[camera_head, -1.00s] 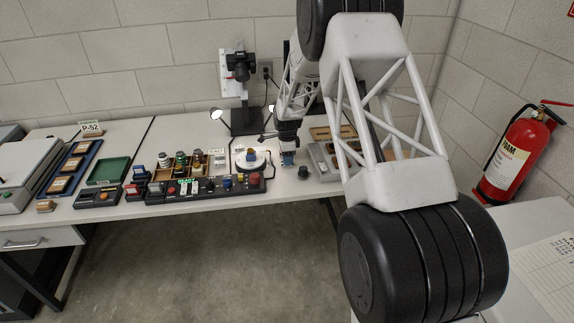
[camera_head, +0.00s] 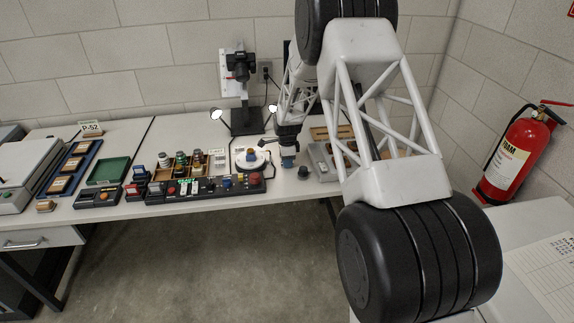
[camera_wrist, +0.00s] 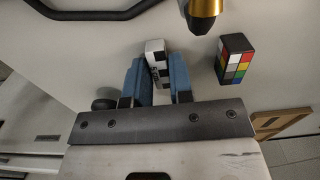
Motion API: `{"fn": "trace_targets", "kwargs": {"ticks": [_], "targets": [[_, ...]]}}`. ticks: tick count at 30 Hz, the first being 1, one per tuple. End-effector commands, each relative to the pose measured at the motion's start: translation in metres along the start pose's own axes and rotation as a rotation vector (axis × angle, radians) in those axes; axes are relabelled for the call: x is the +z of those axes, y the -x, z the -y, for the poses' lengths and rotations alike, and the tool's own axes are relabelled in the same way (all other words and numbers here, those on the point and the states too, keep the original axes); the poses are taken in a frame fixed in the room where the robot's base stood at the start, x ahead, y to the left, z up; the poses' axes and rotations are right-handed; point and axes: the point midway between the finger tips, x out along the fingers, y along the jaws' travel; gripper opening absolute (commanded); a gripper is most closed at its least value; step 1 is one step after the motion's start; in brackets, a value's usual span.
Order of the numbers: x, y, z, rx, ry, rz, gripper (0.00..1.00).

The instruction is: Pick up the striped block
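The striped block (camera_wrist: 158,62), white with black bands, shows in the wrist view between the two blue fingers of my gripper (camera_wrist: 160,78). The left finger stands a little apart from it. The right finger is close to the block's edge, and contact cannot be made out. My gripper looks open around the block. In the head view my gripper (camera_head: 288,160) is low over the bench, right of the round white dish, and its fingers hide most of the block.
A colour-checked block (camera_wrist: 235,60) stands right of my gripper in the wrist view, near a brass-and-black tip (camera_wrist: 203,14). A round white turntable (camera_head: 251,160) and a button panel (camera_head: 205,188) are to the left. A small black knob (camera_head: 303,172) is close by.

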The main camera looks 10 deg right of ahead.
Motion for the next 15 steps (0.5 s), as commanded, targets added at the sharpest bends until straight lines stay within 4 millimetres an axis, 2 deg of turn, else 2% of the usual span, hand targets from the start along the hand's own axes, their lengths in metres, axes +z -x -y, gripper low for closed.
{"fn": "trace_targets", "kwargs": {"ticks": [1,4,15], "targets": [[0.0000,0.0001,0.0000,0.000,0.000,0.000,0.13],[0.0000,0.0001,0.0000,0.000,0.000,0.000,0.00],[0.0000,0.0021,0.0002,-0.001,0.000,0.000,0.00]]}}
